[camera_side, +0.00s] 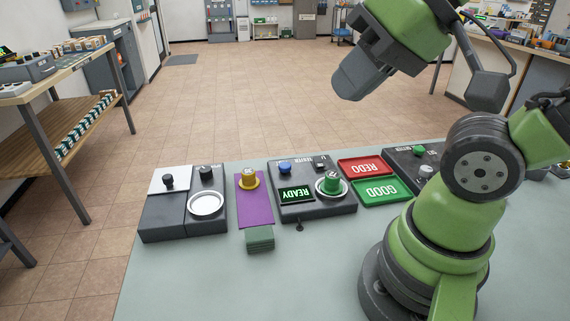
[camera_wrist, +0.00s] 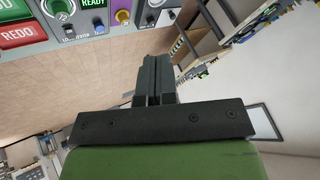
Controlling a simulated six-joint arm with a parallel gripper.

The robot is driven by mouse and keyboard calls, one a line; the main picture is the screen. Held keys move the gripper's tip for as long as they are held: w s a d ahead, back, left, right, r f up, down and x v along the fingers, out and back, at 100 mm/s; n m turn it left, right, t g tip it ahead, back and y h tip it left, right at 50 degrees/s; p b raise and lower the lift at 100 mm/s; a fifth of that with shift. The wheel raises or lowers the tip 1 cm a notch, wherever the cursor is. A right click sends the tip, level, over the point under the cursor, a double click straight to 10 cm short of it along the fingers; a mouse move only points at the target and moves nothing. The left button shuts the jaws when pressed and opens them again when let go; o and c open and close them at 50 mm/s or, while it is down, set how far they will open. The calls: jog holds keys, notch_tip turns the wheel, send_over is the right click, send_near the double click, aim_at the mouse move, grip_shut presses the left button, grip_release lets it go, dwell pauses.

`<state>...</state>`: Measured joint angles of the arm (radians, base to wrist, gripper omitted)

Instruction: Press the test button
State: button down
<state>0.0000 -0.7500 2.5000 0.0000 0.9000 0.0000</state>
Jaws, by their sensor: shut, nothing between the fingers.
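The dark tester box (camera_side: 318,209) sits on the table, with a lit READY screen (camera_side: 296,194). A blue round button (camera_side: 284,168) is on its top face, with a small black-and-white part (camera_side: 320,163) beside it. A green knobbed piece (camera_side: 331,183) stands in a white ring on the box. The box's lettering is too small to tell which part is labelled as the test button. The blue button (camera_wrist: 101,29) also shows in the wrist view. My gripper (camera_side: 346,90) is high above and beyond the box, touching nothing. Its fingers (camera_wrist: 150,64) are together and empty.
A red REDO tray (camera_side: 378,168) and green GOOD tray (camera_side: 398,191) lie right of the tester. Left are a yellow knobbed piece (camera_side: 248,180) on a purple mat (camera_side: 255,212), green blocks (camera_side: 259,240) and a dark unit (camera_side: 165,218). The front table (camera_side: 200,290) is clear.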

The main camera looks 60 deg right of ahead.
dwell(0.4)
jog(key=n+t+h, duration=0.2)
jog(key=n, duration=1)
send_over(284, 166)
notch_tip(284, 166, down, 16)
jog(key=shift+f, duration=4.35)
jog(key=shift+f, duration=0.1)
jog(key=shift+f, duration=0.3)
